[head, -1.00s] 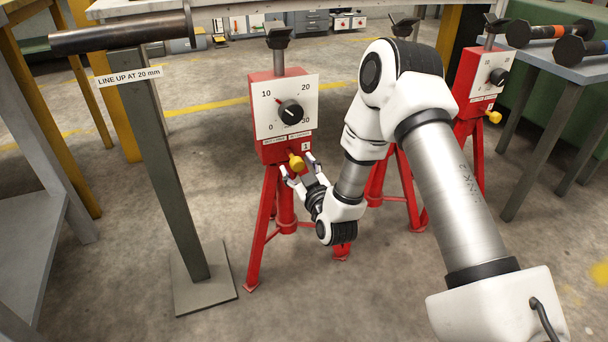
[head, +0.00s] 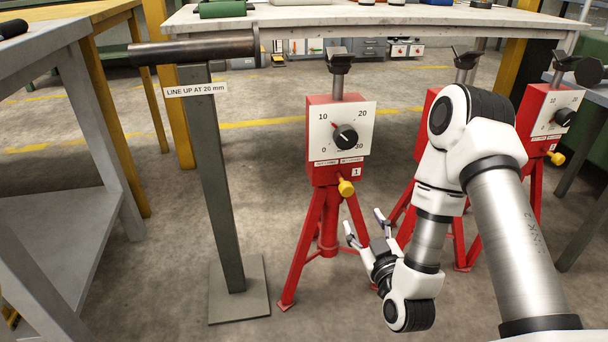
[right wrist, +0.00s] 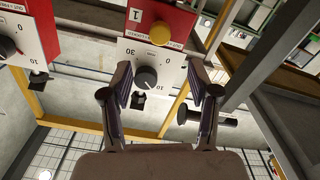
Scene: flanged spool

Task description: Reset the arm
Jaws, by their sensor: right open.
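My right gripper (head: 364,230) is open and empty in the head view. It sits below and slightly right of the yellow knob (head: 346,188) on the red stand marked 1 (head: 325,170), apart from it. The stand carries a white dial plate with a black dial knob (head: 345,137); a red mark shows at the knob's upper left, near 10. In the right wrist view the plate appears upside down beyond my spread fingers (right wrist: 160,88), with the yellow knob (right wrist: 160,33) above the black dial knob (right wrist: 146,77). My left gripper is not in view.
A grey post with a dark bar (head: 190,50) and a label reading "LINE UP AT 20 mm" (head: 196,89) stands left of the stand. More red stands (head: 547,125) are behind and right of my right arm. A workbench (head: 370,15) spans the back; a grey table (head: 60,195) is at left.

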